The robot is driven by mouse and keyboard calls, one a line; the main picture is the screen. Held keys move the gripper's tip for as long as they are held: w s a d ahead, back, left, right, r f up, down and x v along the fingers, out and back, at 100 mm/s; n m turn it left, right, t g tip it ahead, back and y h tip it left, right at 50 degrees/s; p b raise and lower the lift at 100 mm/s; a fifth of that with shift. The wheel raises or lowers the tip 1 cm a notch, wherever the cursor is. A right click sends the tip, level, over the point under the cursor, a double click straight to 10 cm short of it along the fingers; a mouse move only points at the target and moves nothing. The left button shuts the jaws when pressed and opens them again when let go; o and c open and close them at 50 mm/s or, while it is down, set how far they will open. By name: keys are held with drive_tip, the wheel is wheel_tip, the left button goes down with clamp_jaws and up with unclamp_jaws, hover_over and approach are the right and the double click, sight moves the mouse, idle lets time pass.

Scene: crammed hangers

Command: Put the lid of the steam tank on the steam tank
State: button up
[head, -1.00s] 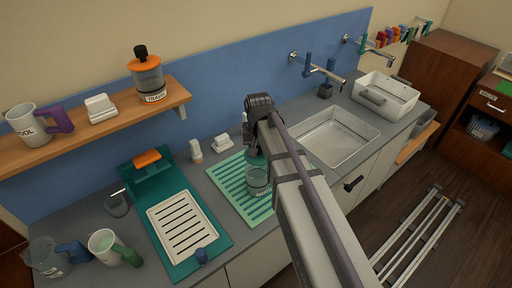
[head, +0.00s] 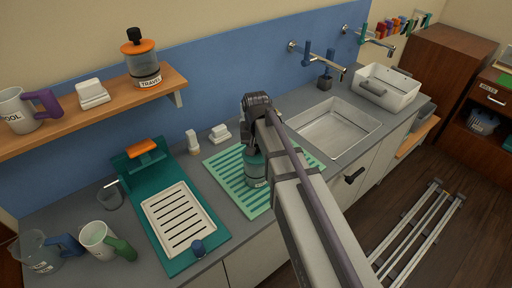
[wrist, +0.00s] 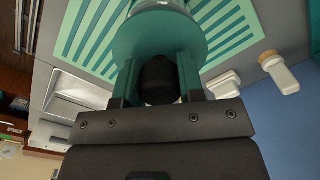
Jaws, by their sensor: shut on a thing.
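The steam tank (head: 256,178) is a clear jar with a small label, upright on the green slatted mat. Its label is too small to read. My gripper (head: 250,143) is directly over it. In the wrist view, my gripper (wrist: 160,88) is shut on the black knob (wrist: 158,78) of a teal lid (wrist: 140,42). The lid lies over the tank's mouth, and part of the clear tank shows beyond it (wrist: 168,6). The lid seems level and at the rim, but I cannot tell whether it is fully seated. My arm hides part of the mat.
A teal tray with a white slatted insert (head: 180,218) is left of the mat (head: 230,178). Small white items (head: 220,133) stand behind it. The sink (head: 335,128) is to the right. A jar with an orange lid (head: 143,65) and a mug (head: 22,110) stand on the shelf.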

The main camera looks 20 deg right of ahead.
drive_tip(key=shift+f+b, duration=1.1)
drive_tip(key=o, duration=1)
drive_tip(key=shift+r, duration=0.1)
wheel_tip(320, 180, up, 11)
drive_tip(key=p, duration=1.1)
drive_tip(key=shift+f, duration=0.2)
